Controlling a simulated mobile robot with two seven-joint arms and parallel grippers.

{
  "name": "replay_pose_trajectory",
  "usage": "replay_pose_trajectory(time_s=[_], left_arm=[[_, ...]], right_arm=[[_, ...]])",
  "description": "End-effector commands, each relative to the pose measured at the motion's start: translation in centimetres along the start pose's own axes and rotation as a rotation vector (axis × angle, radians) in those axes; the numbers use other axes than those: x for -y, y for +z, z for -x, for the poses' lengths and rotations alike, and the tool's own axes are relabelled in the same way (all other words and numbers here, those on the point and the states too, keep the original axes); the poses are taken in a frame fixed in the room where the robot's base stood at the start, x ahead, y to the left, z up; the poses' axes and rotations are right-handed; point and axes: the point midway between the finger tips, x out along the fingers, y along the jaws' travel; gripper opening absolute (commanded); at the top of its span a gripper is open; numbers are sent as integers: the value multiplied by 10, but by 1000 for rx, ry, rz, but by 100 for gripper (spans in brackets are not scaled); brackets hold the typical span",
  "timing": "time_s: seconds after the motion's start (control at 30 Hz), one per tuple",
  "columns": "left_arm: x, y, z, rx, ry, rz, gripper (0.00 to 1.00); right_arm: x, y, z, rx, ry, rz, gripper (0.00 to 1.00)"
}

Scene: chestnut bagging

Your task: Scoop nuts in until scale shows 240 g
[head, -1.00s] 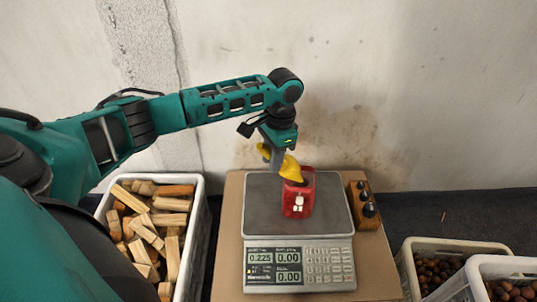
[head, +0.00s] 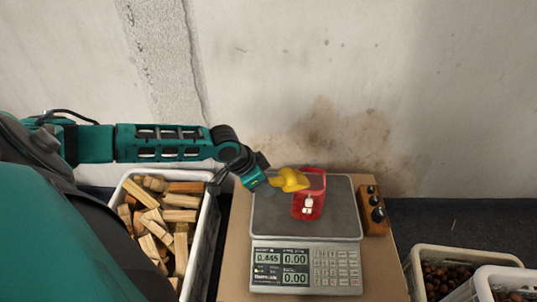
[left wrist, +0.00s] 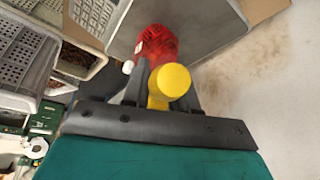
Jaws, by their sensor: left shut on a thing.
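My left gripper (head: 268,183) is shut on a yellow scoop (head: 290,180), beside the upper left of the red bag (head: 309,206). The scoop's tip overlaps the bag's top edge in the head view; whether they touch I cannot tell. In the left wrist view the scoop's round yellow end (left wrist: 173,80) shows between the fingers, with the red bag (left wrist: 156,48) beyond. The scoop's bowl contents are hidden. My right gripper is out of view.
Nuts lie in a white crate (head: 468,255) at the lower right, and another crate (head: 505,270) stands in front of it. A wooden block with dark weights (head: 372,212) is right of the scale. A white crate of wood pieces (head: 207,245) stands on the left.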

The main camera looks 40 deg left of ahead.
Motion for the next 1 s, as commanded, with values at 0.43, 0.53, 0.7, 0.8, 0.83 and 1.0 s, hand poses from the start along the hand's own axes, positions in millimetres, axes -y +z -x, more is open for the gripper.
replay_pose_trajectory(time_s=[0.43, 0.53, 0.7, 0.8, 0.83, 1.0], left_arm=[[0, 10, 0, -271, 0, 0, 0], [0, 10, 1, -298, -1, -1, 0], [0, 5, 10, -314, -1, -1, 0], [0, 0, 20, -314, -1, -1, 0], [0, -1, 22, -314, -1, -1, 0], [0, -5, 30, -313, 0, -1, 0]], right_arm=[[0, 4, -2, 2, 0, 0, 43], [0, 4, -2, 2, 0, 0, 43], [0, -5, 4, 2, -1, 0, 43], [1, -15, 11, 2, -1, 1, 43], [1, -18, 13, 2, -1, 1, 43], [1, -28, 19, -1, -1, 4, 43]])
